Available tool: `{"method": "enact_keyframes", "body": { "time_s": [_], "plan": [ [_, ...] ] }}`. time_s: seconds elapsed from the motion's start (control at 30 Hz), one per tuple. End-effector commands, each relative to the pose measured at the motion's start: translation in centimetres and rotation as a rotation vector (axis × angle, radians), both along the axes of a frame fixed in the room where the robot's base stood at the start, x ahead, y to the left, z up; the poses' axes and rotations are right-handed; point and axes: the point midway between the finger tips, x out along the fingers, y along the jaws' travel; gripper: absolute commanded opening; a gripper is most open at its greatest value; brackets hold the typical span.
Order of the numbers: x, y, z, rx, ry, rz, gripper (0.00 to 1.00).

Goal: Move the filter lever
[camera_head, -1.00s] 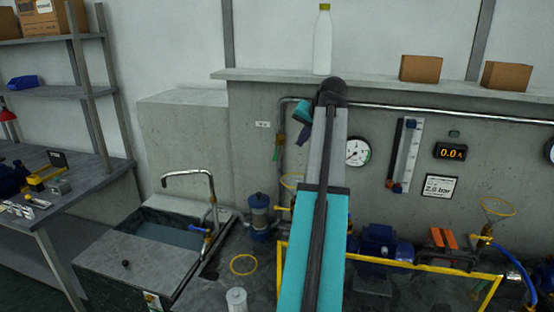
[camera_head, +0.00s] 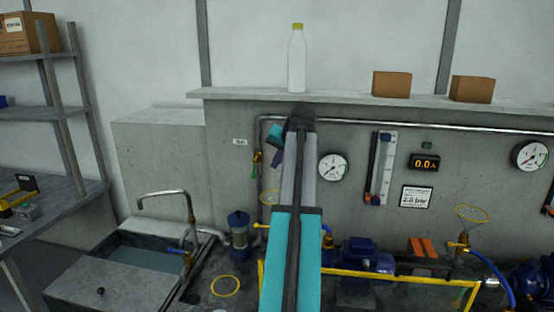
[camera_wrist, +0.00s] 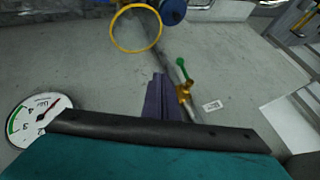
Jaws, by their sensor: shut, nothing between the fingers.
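A brass valve (camera_head: 257,157) with a green lever sits on the pipe against the grey wall. In the wrist view the green lever (camera_wrist: 182,68) points up from the brass body, beside the pipe. A blue-capped filter (camera_head: 238,230) stands on the bench below, with a yellow lever (camera_head: 262,226) to its right. I cannot tell which lever is the filter lever. My gripper (camera_wrist: 160,78) is shut and empty, with its dark fingers left of the green lever in the wrist view, apart from it in the picture. In the head view my arm hides part of the wall and bench.
A yellow ring (camera_wrist: 136,27) shows beyond the fingers in the wrist view. A pressure gauge (camera_head: 333,167) is right of my arm. A ledge (camera_head: 350,99) with a bottle (camera_head: 297,60) and boxes runs above. A sink (camera_head: 140,255) is at left; a yellow rail (camera_head: 400,273) crosses the bench.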

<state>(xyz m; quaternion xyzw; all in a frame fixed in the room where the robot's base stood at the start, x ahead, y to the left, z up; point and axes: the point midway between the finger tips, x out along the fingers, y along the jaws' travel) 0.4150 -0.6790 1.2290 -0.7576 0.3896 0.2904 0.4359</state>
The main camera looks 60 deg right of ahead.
Motion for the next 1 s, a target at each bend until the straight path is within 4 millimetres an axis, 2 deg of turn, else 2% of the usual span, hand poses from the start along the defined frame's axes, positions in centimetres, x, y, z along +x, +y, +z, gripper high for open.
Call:
{"method": "enact_keyframes", "body": {
  "time_s": [0.63,0.8,1.0],
  "plan": [
    [3.8,-2.4,-5.5,0.001,0.000,0.000,0.00],
    [6.0,-2.2,-5.1,0.000,0.001,0.001,0.00],
    [7.4,-2.1,-5.0,0.000,0.000,0.000,0.00]
  ]
}}
